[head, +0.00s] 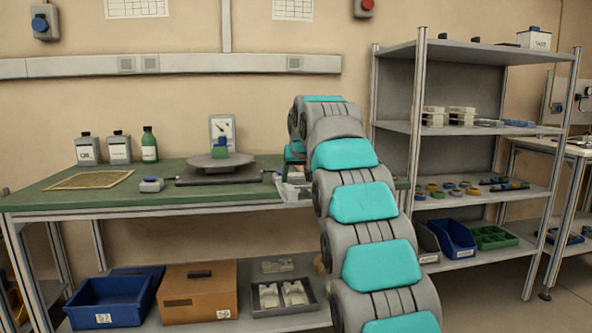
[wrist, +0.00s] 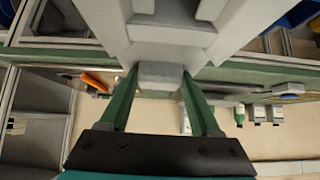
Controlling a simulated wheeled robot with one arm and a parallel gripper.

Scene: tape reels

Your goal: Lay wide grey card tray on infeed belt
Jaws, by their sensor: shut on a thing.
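My gripper (wrist: 158,82) has two green fingers, shut on a pale grey moulded piece (wrist: 172,32) that fills the top middle of the wrist view. Its blocky near end sits between the fingertips. It looks like the grey card tray, but its whole outline does not show. In the head view my arm hides most of the gripper; a small pale grey part (head: 293,189) shows left of the arm at the green bench's right end. I cannot make out an infeed belt in either view.
The green bench (head: 100,194) bears a turntable (head: 219,163), bottles, a gauge and a mesh frame. Below it stand a blue bin (head: 104,303), a brown box (head: 196,295) and a dark tray with pale inserts (head: 255,304). A loaded shelf rack (head: 417,110) stands right of my arm.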

